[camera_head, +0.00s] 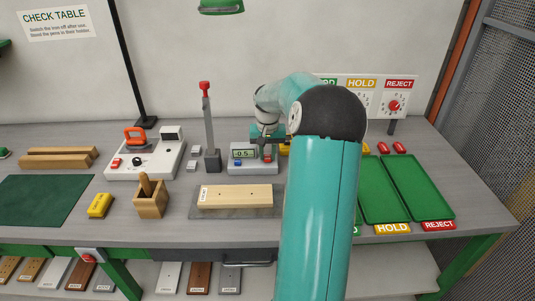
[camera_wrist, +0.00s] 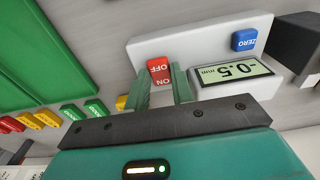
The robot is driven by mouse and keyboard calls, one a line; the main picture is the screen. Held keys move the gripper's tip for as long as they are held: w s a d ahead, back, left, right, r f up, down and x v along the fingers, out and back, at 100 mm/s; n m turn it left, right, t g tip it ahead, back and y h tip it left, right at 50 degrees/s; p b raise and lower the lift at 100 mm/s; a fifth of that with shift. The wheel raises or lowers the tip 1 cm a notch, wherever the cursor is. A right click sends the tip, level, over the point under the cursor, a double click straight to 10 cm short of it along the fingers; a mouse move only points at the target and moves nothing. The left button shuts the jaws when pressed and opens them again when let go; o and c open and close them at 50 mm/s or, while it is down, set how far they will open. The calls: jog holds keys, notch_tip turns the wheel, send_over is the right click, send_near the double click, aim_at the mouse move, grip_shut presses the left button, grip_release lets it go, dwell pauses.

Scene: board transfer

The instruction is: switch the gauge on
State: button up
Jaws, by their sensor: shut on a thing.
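The gauge (camera_head: 240,168) is a pale grey box on the bench, left of my arm. In the wrist view the gauge (camera_wrist: 212,43) appears upside down, with a display (camera_wrist: 233,78) reading -0.5 mm, a blue ZERO button (camera_wrist: 250,39) and a red rocker switch (camera_wrist: 158,72) marked OFF and ON. My gripper (camera_wrist: 161,82) has its two fingers on either side of the red switch and is shut on it.
A wooden board (camera_head: 235,196) lies on a grey plate in front of the gauge. A post with a red top (camera_head: 207,120) stands to its left. Green trays (camera_head: 418,187) lie at the right. An iron on its stand (camera_head: 143,158) and a pen holder (camera_head: 151,203) are at the left.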

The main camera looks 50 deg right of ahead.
aim_at(268, 159)
jog(key=o, duration=0.7)
jog(key=shift+r, duration=0.1)
notch_tip(268, 159, up, 14)
jog(key=shift+s+a, duration=0.3)
dwell(0.5)
